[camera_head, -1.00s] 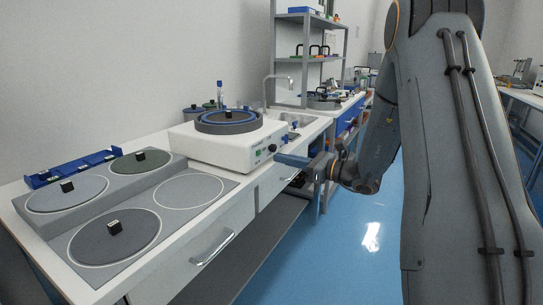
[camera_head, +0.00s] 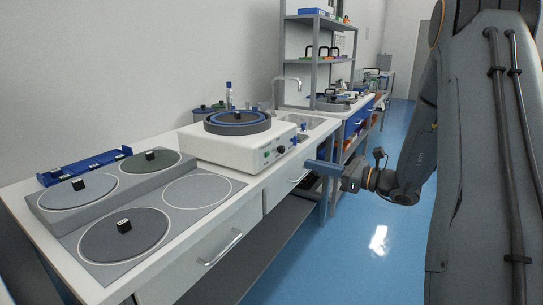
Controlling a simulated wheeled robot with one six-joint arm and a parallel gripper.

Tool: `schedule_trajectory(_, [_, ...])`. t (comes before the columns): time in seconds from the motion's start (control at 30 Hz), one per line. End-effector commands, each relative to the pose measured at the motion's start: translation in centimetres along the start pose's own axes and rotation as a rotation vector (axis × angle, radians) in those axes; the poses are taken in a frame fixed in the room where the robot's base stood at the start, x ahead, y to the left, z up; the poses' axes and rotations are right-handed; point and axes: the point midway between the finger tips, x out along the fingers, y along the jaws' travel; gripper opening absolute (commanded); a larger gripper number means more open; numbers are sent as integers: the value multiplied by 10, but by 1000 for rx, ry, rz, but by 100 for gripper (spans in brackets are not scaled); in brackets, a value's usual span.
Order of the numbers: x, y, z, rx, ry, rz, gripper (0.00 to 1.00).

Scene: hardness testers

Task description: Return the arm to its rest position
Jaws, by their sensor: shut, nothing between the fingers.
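My arm (camera_head: 480,160) fills the right side of the head view, its upper part cut off by the frame's top edge. My gripper (camera_head: 318,168) is at the end of the arm, pointing left toward the front of the bench. It is shut with nothing in it. It appears in front of the bench's drawer side, over the blue floor, to the right of the white polishing machine (camera_head: 232,152). I cannot tell its exact gap from the bench.
The white bench (camera_head: 262,185) on the left carries grey discs with black knobs (camera_head: 120,238), a blue tray (camera_head: 84,168) and a sink (camera_head: 312,121). A grey shelf unit (camera_head: 318,62) stands behind. The blue floor (camera_head: 350,265) is open between bench and arm.

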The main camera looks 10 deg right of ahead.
Motion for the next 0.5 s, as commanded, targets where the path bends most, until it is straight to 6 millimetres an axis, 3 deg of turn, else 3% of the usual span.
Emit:
schedule_trajectory(0.07, [3,6,1,-9,11,18,0])
schedule_trajectory(0.17, [15,33,1,-48,59,91,0])
schedule_trajectory(0.27, [30,86,-1,-131,151,236,0])
schedule_trajectory(0.33, [36,134,-5,-220,233,372,0])
schedule_trajectory(0.5, [18,245,-23,-516,428,740,0])
